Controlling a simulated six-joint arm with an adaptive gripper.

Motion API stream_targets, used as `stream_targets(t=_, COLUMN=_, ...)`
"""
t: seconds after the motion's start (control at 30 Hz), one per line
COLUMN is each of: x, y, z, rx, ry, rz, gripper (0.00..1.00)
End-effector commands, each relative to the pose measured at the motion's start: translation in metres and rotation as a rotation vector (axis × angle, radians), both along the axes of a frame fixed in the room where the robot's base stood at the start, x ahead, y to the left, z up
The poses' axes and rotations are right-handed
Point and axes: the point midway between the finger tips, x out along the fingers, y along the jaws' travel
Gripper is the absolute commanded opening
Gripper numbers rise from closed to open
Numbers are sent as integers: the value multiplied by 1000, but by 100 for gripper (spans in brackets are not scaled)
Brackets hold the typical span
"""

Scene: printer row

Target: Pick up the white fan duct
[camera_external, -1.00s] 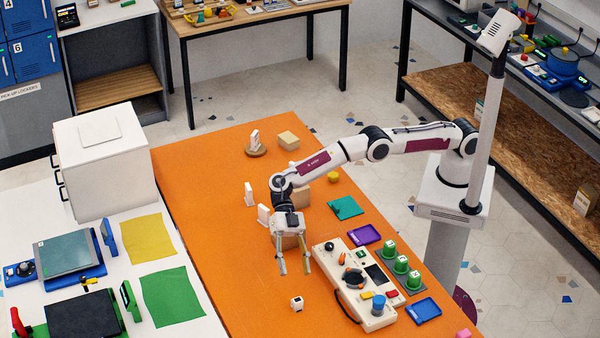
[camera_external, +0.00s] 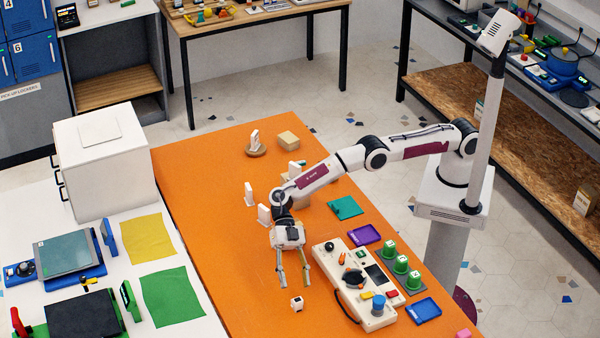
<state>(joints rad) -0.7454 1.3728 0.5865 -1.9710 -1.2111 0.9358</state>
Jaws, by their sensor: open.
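A small white part with a dark spot (camera_external: 297,304), which looks like the white fan duct, sits on the orange table (camera_external: 220,235) near the front middle. My gripper (camera_external: 296,285) points down with its two fingers apart and nothing between them. Its fingertips are just behind the white part in the picture and look higher than it. I cannot tell the exact height gap. The part is in full view and apart from other things.
A white control panel (camera_external: 333,262) with knobs stands close to the right of my gripper. White upright pieces (camera_external: 264,215) stand to its left and behind. A purple tray (camera_external: 364,234) and a blue tray (camera_external: 423,311) lie further right. The orange surface left of the part is clear.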

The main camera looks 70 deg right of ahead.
Motion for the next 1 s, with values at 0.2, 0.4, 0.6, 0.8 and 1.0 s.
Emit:
stream_targets(t=0.2, x=0, y=0, z=-7, rx=-1, ry=1, rz=0, gripper=47)
stream_targets(t=0.4, x=-5, y=7, z=-17, rx=0, ry=-1, rz=1, gripper=47)
stream_targets(t=0.6, x=-13, y=20, z=-25, rx=-1, ry=-1, rz=1, gripper=47)
stream_targets(t=0.8, x=-16, y=26, z=-28, rx=0, ry=-1, rz=0, gripper=47)
stream_targets(t=1.0, x=-20, y=32, z=-32, rx=0, ry=-1, rz=0, gripper=47)
